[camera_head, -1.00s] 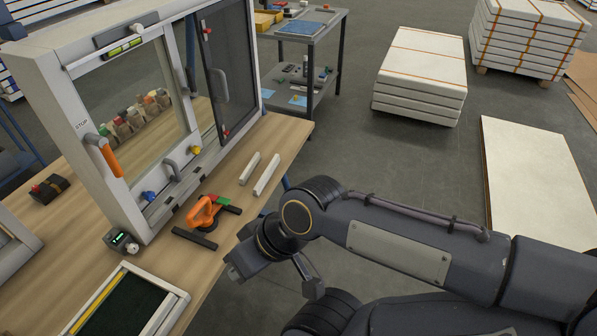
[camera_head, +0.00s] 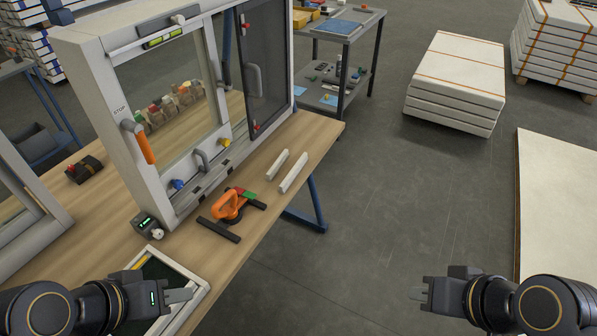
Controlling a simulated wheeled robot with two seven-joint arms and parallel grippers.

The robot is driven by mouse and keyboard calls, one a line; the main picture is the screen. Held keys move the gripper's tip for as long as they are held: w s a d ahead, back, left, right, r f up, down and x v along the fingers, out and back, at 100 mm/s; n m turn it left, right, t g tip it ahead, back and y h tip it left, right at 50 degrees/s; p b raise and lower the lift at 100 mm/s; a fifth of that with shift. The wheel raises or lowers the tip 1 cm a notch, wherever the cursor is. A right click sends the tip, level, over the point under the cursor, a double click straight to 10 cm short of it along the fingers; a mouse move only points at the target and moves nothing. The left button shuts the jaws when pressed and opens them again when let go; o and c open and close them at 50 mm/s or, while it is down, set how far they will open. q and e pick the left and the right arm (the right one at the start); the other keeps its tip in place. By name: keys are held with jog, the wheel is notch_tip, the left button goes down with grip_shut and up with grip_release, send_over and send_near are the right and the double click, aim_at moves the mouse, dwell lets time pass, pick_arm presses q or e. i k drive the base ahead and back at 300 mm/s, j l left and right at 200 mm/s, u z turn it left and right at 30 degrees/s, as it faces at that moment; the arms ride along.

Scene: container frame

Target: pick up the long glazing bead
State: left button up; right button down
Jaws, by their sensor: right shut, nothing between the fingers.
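Two white glazing beads lie side by side on the wooden workbench, right of the window frame and near the bench's right edge. The long glazing bead (camera_head: 293,172) is the right one, nearer the edge. The short bead (camera_head: 277,165) is just left of it. Both lie apart from each other. My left gripper (camera_head: 180,296) is at the lower left, over the shallow tray, far from the beads; its finger opening cannot be made out. My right gripper (camera_head: 418,294) is at the lower right over the floor, shut and empty, well away from the bench.
The window frame (camera_head: 88,110) stands upright on the workbench (camera_head: 262,222). An orange suction lifter (camera_head: 229,205) and dark bars lie in front of it, near the beads. A tray (camera_head: 190,310) is at the front. Floor between bench and pallet stack (camera_head: 455,80) is clear.

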aim_at(286, 183)
jog(key=k+j+u, duration=0.1)
jog(key=u, duration=1.4)
jog(key=i+l+u, duration=0.2)
jog(key=l, duration=0.9)
jog(key=l+u, duration=0.15)
jog(key=l, duration=0.9)
